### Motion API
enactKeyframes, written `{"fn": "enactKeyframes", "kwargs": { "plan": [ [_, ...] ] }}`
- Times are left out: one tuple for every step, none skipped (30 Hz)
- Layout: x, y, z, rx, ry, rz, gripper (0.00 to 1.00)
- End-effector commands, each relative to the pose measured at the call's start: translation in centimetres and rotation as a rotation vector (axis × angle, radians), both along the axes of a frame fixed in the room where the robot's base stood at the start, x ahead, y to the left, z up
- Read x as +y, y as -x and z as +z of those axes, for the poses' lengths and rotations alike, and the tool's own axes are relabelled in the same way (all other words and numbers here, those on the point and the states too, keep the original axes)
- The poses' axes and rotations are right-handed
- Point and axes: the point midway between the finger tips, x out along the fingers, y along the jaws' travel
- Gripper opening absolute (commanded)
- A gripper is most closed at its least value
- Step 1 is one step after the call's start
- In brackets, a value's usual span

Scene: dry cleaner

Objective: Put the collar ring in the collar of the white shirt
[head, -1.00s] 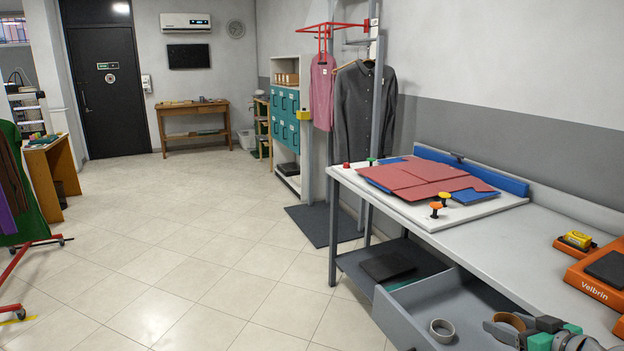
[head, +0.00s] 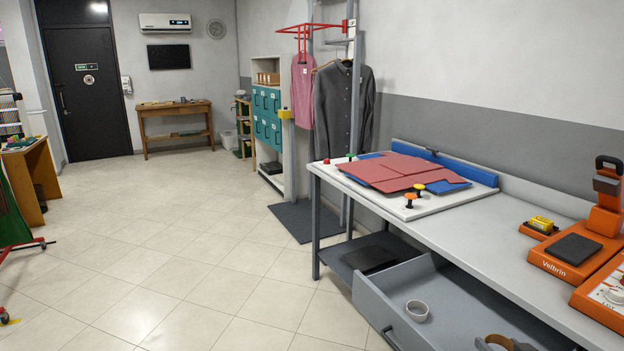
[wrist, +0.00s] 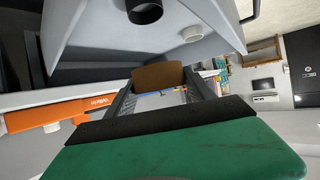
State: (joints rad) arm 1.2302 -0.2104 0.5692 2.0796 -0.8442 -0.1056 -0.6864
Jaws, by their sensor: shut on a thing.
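My gripper (wrist: 160,88) shows in the wrist view with its two dark fingers shut on a brown collar ring (wrist: 158,76). In the head view the same brown ring (head: 496,341) is at the bottom edge, and most of the gripper is cut off below the picture. It appears over the open grey drawer (head: 382,300). A pale ring (head: 417,310) lies in the drawer and also shows in the wrist view (wrist: 193,33). A black ring (wrist: 145,10) is there too. I see no white shirt; a pink shirt (head: 303,92) and a dark grey shirt (head: 343,108) hang at the back.
The grey worktable (head: 490,222) runs along the right wall, with red and blue sheets (head: 405,172) on a white board. An orange machine (head: 570,250) stands at its right end. The tiled floor (head: 190,235) on the left is open. A dark mat (head: 305,220) lies below the shirts.

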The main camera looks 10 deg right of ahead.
Motion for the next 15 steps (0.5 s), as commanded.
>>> {"fn": "enactKeyframes", "kwargs": {
  "plan": [
    [0.8,-0.1,-0.4,-0.001,0.003,-0.014,0.25],
    [1.1,-0.2,-0.5,-0.002,0.004,-0.023,0.25],
    [1.9,-0.4,-0.6,-0.002,0.004,-0.026,0.25],
    [2.5,-0.6,-0.7,-0.002,0.005,-0.027,0.25],
    [3.1,-0.8,-0.7,-0.003,0.005,-0.025,0.25],
    [4.1,-1.2,-0.7,-0.004,0.006,-0.017,0.25],
    [4.9,-1.5,-0.7,-0.004,0.006,-0.008,0.25],
    [5.8,-1.9,-0.6,-0.004,0.006,0.004,0.25],
    [7.0,-2.4,-0.5,-0.004,0.007,0.023,0.25],
    [7.8,-2.7,-0.4,-0.004,0.007,0.037,0.25],
    [8.8,-3.1,-0.3,-0.005,0.006,0.055,0.25],
    [10.3,-3.6,-0.1,-0.005,0.006,0.080,0.25],
    [11.4,-3.9,0.1,-0.006,0.006,0.100,0.25],
    [12.5,-4.3,0.3,-0.006,0.006,0.123,0.25],
    [14.1,-4.8,0.6,-0.006,0.007,0.155,0.25]
  ]
}}
